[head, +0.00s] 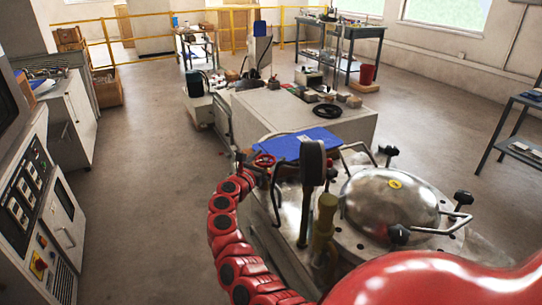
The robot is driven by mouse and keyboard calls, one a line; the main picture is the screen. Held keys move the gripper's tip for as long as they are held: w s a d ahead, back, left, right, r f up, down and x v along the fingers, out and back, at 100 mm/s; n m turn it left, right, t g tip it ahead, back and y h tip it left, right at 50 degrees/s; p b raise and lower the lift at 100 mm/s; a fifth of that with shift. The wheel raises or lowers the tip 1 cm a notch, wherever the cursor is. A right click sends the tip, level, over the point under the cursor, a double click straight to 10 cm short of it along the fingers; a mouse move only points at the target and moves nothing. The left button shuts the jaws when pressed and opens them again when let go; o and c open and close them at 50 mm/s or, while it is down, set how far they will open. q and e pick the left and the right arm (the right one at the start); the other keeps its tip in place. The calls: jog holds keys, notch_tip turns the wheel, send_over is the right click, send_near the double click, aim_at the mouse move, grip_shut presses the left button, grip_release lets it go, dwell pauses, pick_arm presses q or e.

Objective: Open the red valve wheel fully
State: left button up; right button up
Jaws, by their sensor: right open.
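The red valve wheel (263,160) is small in the head view. It sits at the back left edge of the metal machine, just left of the blue mat. My red segmented right arm curves up from the bottom, and its small dark right gripper (241,158) is close beside the wheel on its left. The right gripper is open. I cannot tell whether its fingers touch the wheel. The wheel's stem and lower part are hard to make out. My left gripper is not in view.
A machine with a domed metal lid (390,198) and black knobs is right of the wheel. A dark upright handle (313,165) and a brass-coloured post (324,220) stand between. The blue mat (300,144) lies behind. A control cabinet (35,190) is left, with open floor between.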

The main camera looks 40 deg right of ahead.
jog(key=shift+x, duration=1.15)
jog(key=shift+c, duration=0.2)
jog(key=c, duration=1)
jog(key=shift+w, duration=0.1)
